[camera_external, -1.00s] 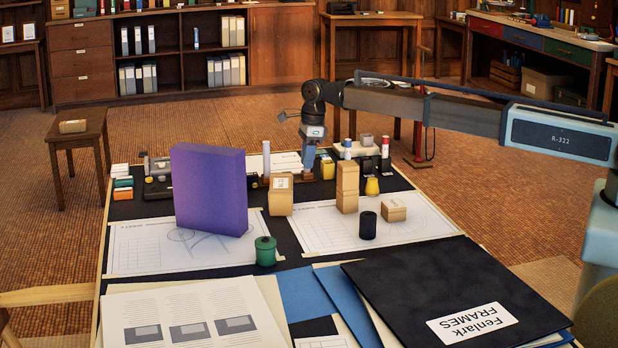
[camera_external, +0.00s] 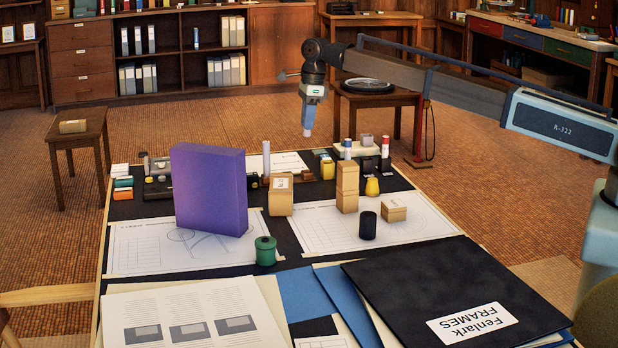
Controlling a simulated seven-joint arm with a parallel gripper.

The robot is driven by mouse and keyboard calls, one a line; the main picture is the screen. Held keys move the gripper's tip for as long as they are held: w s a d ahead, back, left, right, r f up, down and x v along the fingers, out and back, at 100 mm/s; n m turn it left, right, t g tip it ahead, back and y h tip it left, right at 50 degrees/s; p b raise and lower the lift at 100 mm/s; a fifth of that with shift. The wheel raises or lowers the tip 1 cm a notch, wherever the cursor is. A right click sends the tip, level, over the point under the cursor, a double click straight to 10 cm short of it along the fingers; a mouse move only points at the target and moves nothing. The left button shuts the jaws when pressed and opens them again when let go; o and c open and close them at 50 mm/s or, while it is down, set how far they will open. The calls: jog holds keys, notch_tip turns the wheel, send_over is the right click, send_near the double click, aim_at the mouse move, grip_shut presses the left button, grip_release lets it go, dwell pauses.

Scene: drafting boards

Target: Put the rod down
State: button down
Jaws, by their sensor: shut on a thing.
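My gripper (camera_external: 310,112) points down in the air above the far part of the drafting table. It is shut on a slim thing, taken as the rod (camera_external: 308,131), of which only a short pale pinkish end shows below the fingers. The rest of it is hidden in the jaws, and its full length cannot be told. The rod's end is clear of the table and of the things under it.
A purple block (camera_external: 208,190) stands tall at left. Wooden blocks (camera_external: 347,188), a black cylinder (camera_external: 368,226) and a green jar (camera_external: 265,251) stand nearby. A pale upright post (camera_external: 266,158) and small items line the back. Drawing sheets (camera_external: 318,228) have bare patches.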

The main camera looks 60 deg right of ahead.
notch_tip(320, 180, up, 16)
jog(key=f, duration=0.1)
jog(key=s+a+n, duration=0.2)
jog(key=s+a, duration=0.1)
jog(key=a, duration=1.2)
jog(key=s+a+n, duration=0.2)
jog(key=s+a, duration=0.1)
jog(key=a, duration=1.2)
jog(key=s+a+n, duration=0.2)
jog(key=s+a, duration=0.1)
jog(key=a, duration=1.2)
jog(key=s+a+n+g, duration=0.1)
jog(key=s+a+n, duration=0.1)
jog(key=s+a, duration=0.7)
jog(key=s+a+n, duration=0.2)
jog(key=s+a, duration=0.4)
jog(key=a, duration=0.8)
jog(key=shift+w+d+f, duration=0.1)
jog(key=shift+f, duration=4.45)
jog(key=shift+w+d+f, duration=0.1)
jog(key=shift+w+f, duration=0.05)
jog(key=shift+f, duration=4.35)
jog(key=shift+w+d+f, duration=0.1)
jog(key=shift+f, duration=4.45)
jog(key=shift+f, duration=0.1)
jog(key=c, duration=1)
grip_release()
